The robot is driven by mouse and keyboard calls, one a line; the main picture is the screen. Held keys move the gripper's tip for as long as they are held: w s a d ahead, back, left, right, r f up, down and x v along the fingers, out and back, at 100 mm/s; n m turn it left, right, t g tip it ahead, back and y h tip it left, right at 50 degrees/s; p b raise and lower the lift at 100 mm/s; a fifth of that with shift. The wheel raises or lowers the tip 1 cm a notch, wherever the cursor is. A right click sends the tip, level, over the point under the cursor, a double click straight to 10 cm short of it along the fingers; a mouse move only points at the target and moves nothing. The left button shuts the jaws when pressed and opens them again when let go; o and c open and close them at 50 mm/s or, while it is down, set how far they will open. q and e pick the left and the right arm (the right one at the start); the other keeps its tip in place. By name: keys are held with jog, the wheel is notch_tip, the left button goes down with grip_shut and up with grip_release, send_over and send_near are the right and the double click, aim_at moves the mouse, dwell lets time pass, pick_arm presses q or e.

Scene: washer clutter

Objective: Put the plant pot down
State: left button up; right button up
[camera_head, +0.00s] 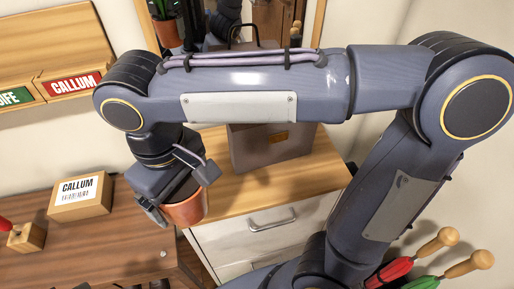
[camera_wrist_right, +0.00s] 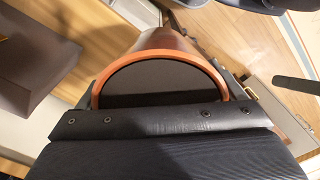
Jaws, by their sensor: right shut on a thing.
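The plant pot (camera_head: 187,208) is terracotta and hangs in my right gripper (camera_head: 172,196) near the left front of the wooden-topped cabinet (camera_head: 235,198). The gripper covers the pot's upper part. In the right wrist view the orange rim (camera_wrist_right: 160,56) shows close up, with a dark inside, against the dark finger pad (camera_wrist_right: 160,122). The gripper is shut on the pot. Whether the pot touches any surface cannot be told. My left gripper is not in view.
A grey case (camera_head: 268,148) stands on the cabinet behind my arm. The brown table (camera_head: 95,238) at left carries a CALLUM box (camera_head: 80,197) and a small wooden block (camera_head: 26,238). A mirror (camera_head: 270,18) hangs behind. Red and green handled tools (camera_head: 415,270) are at lower right.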

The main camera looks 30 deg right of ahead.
jog(key=w+d+f, duration=0.2)
jog(key=w+f, duration=0.1)
jog(key=w+d+f+p, duration=0.1)
jog(key=w+d+f, duration=0.2)
jog(key=w, duration=0.1)
jog(key=w+d+f+p, duration=0.1)
jog(key=w+d+f, duration=0.2)
jog(key=w, duration=0.1)
jog(key=shift+f, duration=0.2)
jog(key=shift+w+d+f, duration=0.1)
jog(key=shift+f, duration=1.65)
jog(key=shift+f, duration=0.2)
jog(key=o, duration=1.1)
jog(key=shift+o, duration=0.2)
